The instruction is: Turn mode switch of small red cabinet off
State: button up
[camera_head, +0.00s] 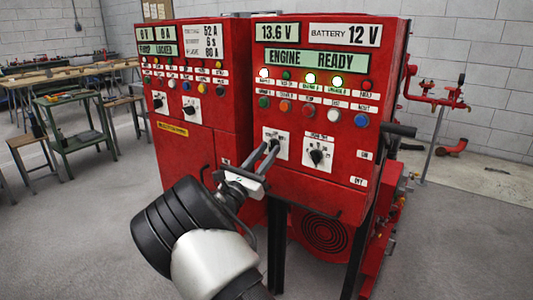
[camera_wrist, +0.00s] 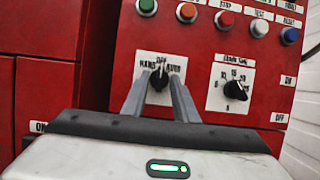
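The red cabinet with the ENGINE READY display (camera_head: 385,100) stands on dark legs at the right in the head view. Its mode switch is a black knob (camera_wrist: 159,80) on a white plate (camera_head: 284,147) marked HAND, OFF and AUTO. The knob looks close to upright, but its exact setting is hard to read. My gripper (camera_wrist: 158,76) is in front of this plate, with its fingers apart, one on each side of the knob. I cannot tell whether they touch it. In the head view my gripper (camera_head: 266,150) partly covers the plate and hides the knob.
A second rotary switch (camera_wrist: 237,88) sits just right of the mode switch. Coloured buttons (camera_wrist: 187,12) line the panel above. A wider red cabinet (camera_head: 205,125) adjoins at the left. Red pipework (camera_head: 435,95) stands at the right. Work tables (camera_head: 75,115) stand farther left; floor between is clear.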

jog(key=p+v, duration=0.2)
jog(key=v, duration=1.5)
jog(key=shift+s, duration=0.25)
jog(key=shift+a, duration=0.1)
